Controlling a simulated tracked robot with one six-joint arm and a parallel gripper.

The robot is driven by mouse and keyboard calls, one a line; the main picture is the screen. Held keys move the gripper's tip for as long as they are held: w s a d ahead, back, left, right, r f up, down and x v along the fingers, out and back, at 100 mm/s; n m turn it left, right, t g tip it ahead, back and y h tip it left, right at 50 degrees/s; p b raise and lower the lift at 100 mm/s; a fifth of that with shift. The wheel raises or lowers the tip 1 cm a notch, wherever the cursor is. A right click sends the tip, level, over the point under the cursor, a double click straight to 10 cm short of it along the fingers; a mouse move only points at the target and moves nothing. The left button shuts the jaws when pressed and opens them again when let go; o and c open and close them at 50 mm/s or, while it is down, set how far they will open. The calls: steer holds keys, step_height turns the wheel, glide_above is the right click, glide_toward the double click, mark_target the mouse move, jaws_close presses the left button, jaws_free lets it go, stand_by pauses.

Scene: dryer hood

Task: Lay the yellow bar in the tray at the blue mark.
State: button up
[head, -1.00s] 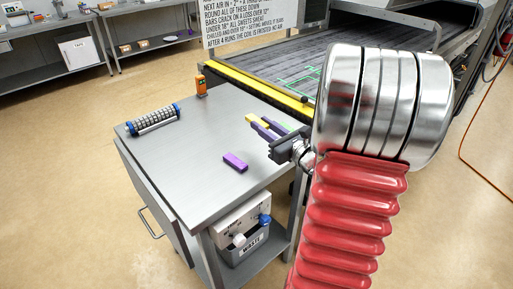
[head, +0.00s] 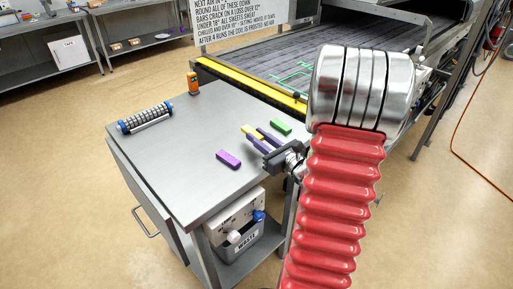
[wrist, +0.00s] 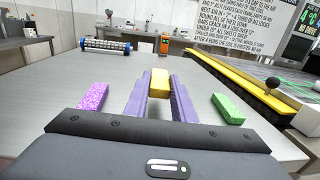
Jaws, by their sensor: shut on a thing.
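The yellow bar (head: 249,131) is between the tips of my gripper's two purple fingers (head: 262,138). My gripper is shut on it. In the wrist view the yellow bar (wrist: 159,83) shows at the far end of the fingers (wrist: 160,88), over the grey table. I cannot tell whether its underside touches the tabletop. No tray with a blue mark can be made out in these frames.
On the steel table (head: 190,165) lie a purple bar (head: 228,159), a green bar (head: 281,127), a blue-ended roller (head: 146,117) and an orange device (head: 193,83). A conveyor with a yellow edge (head: 250,87) and green lines stands behind.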

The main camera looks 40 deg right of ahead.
steer(key=shift+f, duration=1.85)
steer(key=shift+f, duration=0.15)
steer(key=o, duration=1.1)
steer(key=shift+c, duration=0.2)
steer(key=shift+f, duration=0.1)
